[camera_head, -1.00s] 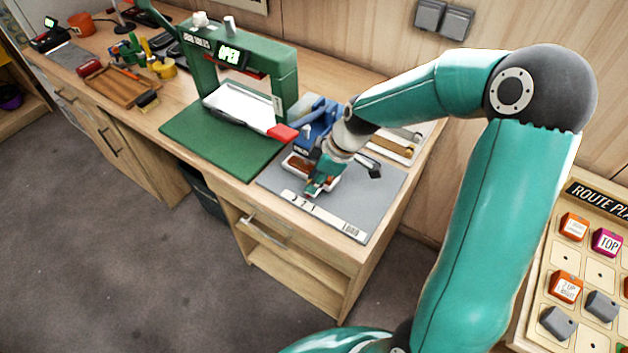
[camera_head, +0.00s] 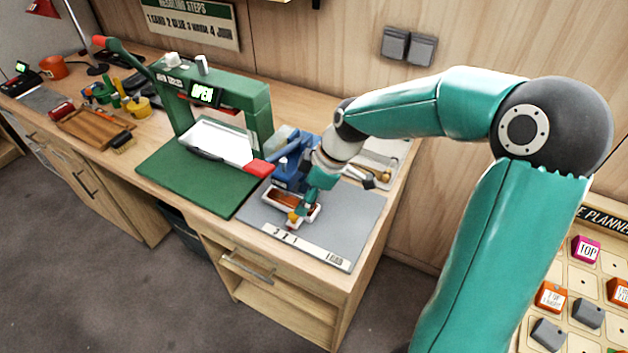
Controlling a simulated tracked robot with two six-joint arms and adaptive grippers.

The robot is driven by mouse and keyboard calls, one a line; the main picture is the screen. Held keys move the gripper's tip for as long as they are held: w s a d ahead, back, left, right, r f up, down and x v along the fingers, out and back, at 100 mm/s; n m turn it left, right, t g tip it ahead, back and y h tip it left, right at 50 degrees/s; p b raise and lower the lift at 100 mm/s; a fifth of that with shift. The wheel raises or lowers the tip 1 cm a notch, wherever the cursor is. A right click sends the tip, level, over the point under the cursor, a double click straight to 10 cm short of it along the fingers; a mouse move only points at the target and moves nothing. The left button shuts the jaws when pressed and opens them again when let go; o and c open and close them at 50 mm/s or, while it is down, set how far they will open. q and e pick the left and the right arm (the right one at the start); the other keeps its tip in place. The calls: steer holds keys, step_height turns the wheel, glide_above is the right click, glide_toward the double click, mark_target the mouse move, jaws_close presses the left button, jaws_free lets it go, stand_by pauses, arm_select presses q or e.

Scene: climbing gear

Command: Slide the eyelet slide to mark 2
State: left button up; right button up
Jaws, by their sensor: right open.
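The numbered scale strip (camera_head: 305,247) lies along the front edge of a grey mat (camera_head: 350,222), with small marks 3, 2 and 1 at its left part. My right gripper (camera_head: 298,214) is low over the mat, pointing down at a small white-rimmed tray with a reddish-brown inside (camera_head: 283,201). A small orange-yellow piece (camera_head: 292,217) shows at its fingertips, close to the strip; I cannot tell whether it is the eyelet slide. The gripper is open. A blue press-like device (camera_head: 288,165) stands just behind. My left gripper is out of view.
A green press (camera_head: 262,110) with a lit "OPEN" display and a red-tipped white tray (camera_head: 218,142) stands left on a green mat (camera_head: 190,182). A tray with tools (camera_head: 380,160) lies behind my right arm. The right part of the grey mat is clear.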

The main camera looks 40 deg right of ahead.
steer(key=v, duration=0.6)
stand_by(0.4)
